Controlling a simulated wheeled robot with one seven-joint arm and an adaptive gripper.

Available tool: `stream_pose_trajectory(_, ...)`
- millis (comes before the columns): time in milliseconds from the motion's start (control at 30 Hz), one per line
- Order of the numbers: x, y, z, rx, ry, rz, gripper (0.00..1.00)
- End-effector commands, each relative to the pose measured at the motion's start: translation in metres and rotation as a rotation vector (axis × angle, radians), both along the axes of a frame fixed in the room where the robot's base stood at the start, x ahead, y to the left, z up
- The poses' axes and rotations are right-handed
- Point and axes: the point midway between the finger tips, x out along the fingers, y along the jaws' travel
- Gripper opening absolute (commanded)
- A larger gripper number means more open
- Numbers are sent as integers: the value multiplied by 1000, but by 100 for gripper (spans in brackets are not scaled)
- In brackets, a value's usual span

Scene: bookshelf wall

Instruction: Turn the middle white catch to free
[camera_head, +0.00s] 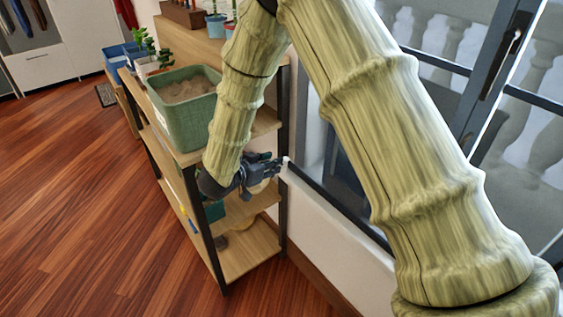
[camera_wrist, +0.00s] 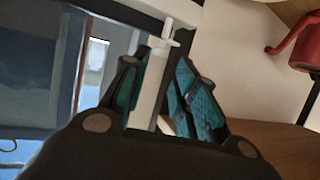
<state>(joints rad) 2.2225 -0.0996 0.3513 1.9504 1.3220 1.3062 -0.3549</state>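The white catch (camera_wrist: 170,33) shows in the wrist view as a small piece with a short crossbar, just beyond my fingertips, at the upper end of a white strip (camera_wrist: 148,92). My gripper (camera_wrist: 165,62) is open, its teal-padded fingers on either side of the strip; whether either finger touches it is unclear. In the head view my gripper (camera_head: 274,168) reaches past the shelf's edge toward a small white piece (camera_head: 285,162) by the window wall. Which of several catches this is cannot be told. The lower part of the strip is hidden by my gripper.
A wooden shelf (camera_head: 250,250) with dark posts stands beside my gripper. A green planter (camera_head: 182,112) sits on it. A dark-framed window (camera_head: 345,190) is to the right. A red vessel (camera_wrist: 302,45) is at the wrist view's upper right. Open wooden floor (camera_head: 90,200) lies to the left.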

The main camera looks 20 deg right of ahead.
Motion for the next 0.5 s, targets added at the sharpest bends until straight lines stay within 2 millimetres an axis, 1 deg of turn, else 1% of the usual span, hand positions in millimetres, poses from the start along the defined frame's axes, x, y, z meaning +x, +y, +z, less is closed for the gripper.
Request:
stream_pose_trajectory(100,10,-15,-9,1,0,-2,29)
stream_pose_trajectory(300,25,-35,-19,1,0,-1,29)
stream_pose_trajectory(500,33,-45,-24,1,0,1,29)
